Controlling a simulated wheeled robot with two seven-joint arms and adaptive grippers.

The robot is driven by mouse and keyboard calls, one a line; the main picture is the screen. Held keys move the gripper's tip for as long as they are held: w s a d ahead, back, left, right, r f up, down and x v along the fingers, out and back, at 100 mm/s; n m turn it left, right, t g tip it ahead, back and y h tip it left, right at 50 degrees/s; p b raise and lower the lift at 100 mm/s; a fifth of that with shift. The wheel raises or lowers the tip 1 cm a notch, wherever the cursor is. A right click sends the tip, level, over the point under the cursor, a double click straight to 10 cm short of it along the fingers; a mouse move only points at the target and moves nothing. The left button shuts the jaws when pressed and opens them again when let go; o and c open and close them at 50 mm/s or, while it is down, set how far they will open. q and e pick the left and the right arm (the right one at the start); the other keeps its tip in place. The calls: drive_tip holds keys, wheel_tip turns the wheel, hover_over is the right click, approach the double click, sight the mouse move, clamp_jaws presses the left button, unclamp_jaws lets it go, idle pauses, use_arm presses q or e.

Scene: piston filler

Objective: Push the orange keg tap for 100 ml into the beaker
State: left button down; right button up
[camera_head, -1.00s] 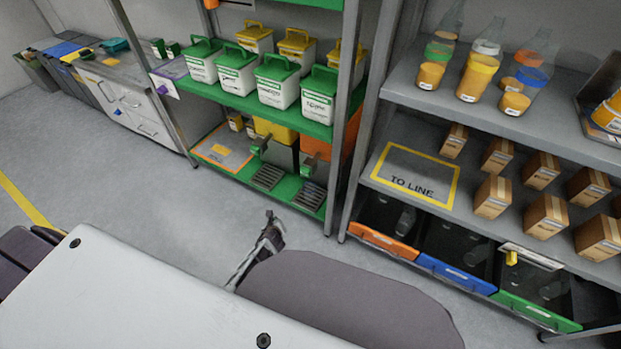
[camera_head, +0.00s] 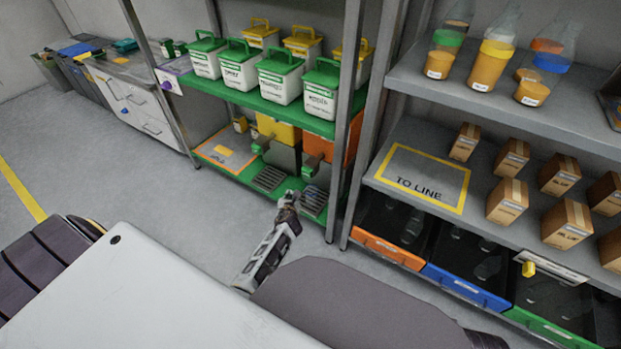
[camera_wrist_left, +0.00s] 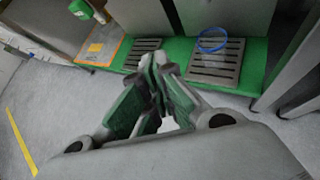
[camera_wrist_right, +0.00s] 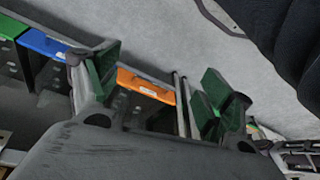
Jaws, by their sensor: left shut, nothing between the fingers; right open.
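The orange keg (camera_head: 347,140) stands on the green lower shelf, partly behind the rack post. Its green tap (camera_head: 312,165) sticks out at the front above a dark slotted drip tray (camera_head: 315,199). My left gripper (camera_head: 289,198) is shut and empty, low in front of the trays; its fingers also show together in the left wrist view (camera_wrist_left: 156,62). In that view a thin blue ring (camera_wrist_left: 212,40) shows over the right drip tray; it may be the rim of a clear beaker. No liquid can be made out. My right gripper (camera_wrist_right: 160,84) is open and empty, seen only in its wrist view.
A yellow keg (camera_head: 278,133) stands left of the orange one. Upright grey rack posts (camera_head: 350,110) flank the shelf. White tubs with green lids (camera_head: 281,80) stand above. At right is a shelf with cartons (camera_head: 508,200) over coloured bins. Floor (camera_head: 130,185) is free at left.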

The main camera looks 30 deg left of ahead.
sight(306, 174)
use_arm(q)
drive_tip(key=shift+w+r, duration=0.15)
use_arm(e)
drive_tip(key=shift+d+r, duration=0.1)
drive_tip(key=shift+r, duration=0.05)
use_arm(q)
drive_tip(key=shift+w, duration=0.15)
drive_tip(key=w+b, duration=0.4)
drive_tip(key=w, duration=0.4)
drive_tip(key=shift+w+d, duration=0.25)
drive_tip(key=shift+d, duration=0.15)
use_arm(e)
drive_tip(key=shift+t+y, duration=0.7)
drive_tip(key=shift+w+a+f, duration=0.15)
drive_tip(key=shift+a+f, duration=0.25)
drive_tip(key=shift+f, duration=0.5)
drive_tip(key=shift+w+a+f, duration=0.2)
drive_tip(key=shift+a+f, duration=0.2)
drive_tip(key=shift+f, duration=0.5)
drive_tip(key=shift+w+a+f, duration=0.15)
drive_tip(key=shift+a+f, duration=0.25)
drive_tip(key=shift+f, duration=0.5)
use_arm(q)
drive_tip(key=shift+w, duration=0.4)
use_arm(e)
drive_tip(key=shift+r, duration=0.15)
